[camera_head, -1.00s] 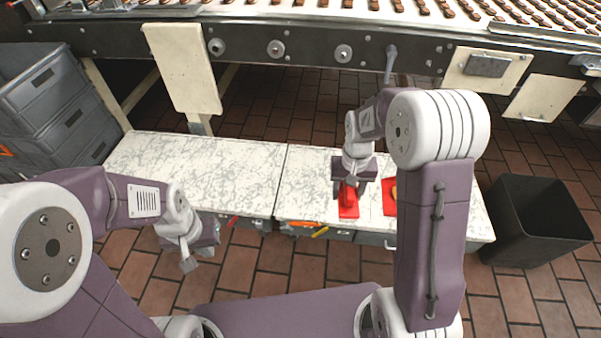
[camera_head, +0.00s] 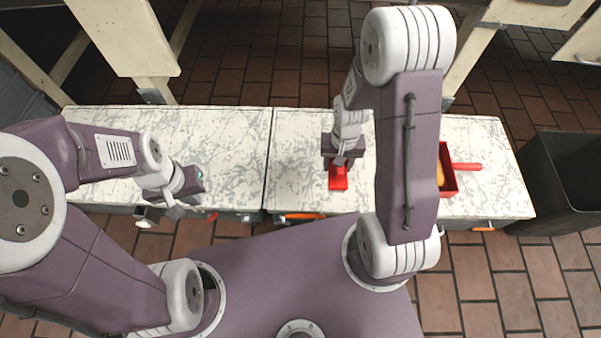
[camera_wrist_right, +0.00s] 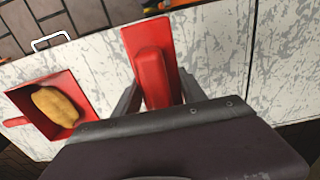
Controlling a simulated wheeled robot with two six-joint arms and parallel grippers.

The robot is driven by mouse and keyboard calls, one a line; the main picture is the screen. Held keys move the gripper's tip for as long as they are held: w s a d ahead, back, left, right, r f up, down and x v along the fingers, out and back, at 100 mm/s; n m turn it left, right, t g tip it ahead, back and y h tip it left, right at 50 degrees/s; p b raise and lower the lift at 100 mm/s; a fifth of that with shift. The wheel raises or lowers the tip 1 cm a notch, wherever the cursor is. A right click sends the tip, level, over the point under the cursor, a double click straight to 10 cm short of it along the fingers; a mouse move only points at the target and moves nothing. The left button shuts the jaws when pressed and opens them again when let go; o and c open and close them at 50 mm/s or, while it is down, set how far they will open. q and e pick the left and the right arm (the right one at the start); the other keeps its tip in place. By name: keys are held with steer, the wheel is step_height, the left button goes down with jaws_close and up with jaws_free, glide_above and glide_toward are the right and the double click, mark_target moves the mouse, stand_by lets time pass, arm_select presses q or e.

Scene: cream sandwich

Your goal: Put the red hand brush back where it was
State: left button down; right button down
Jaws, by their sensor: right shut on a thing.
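The red hand brush (camera_head: 338,178) is at the right half of the white marbled worktop, near its front edge. My right gripper (camera_head: 339,160) is shut on it, and the gripper body hides part of it. In the right wrist view the brush (camera_wrist_right: 150,60) sits between the two dark fingers (camera_wrist_right: 158,98), its broad end pointing away. I cannot tell whether it touches the worktop. My left gripper (camera_head: 172,198) is at the worktop's front left edge, away from the brush; its fingers do not show clearly.
A red dustpan (camera_head: 450,188) with a tan, bread-like piece (camera_wrist_right: 55,106) in it lies on the worktop (camera_head: 225,140) right of my right arm. A black bin (camera_head: 570,175) stands at the right end. Orange-handled items show at the front edge. The worktop's left half is mostly clear.

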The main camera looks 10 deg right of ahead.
steer(key=shift+w+a+f, duration=0.15)
steer(key=shift+w+f, duration=0.05)
steer(key=shift+f, duration=0.15)
steer(key=b, duration=0.6)
glide_above(301, 173)
steer(key=f, duration=0.6)
steer(key=shift+s+d+f, duration=0.25)
steer(key=shift+d, duration=0.05)
steer(key=shift+w+a, duration=0.2)
steer(key=shift+a, duration=0.1)
step_height(301, 173, down, 4)
steer(key=b, duration=0.4)
steer(key=shift+f, duration=0.25)
steer(key=shift+r, duration=0.3)
steer(key=c, duration=0.6)
jaws_free()
steer(key=shift+f, duration=0.15)
steer(key=shift+c, duration=0.2)
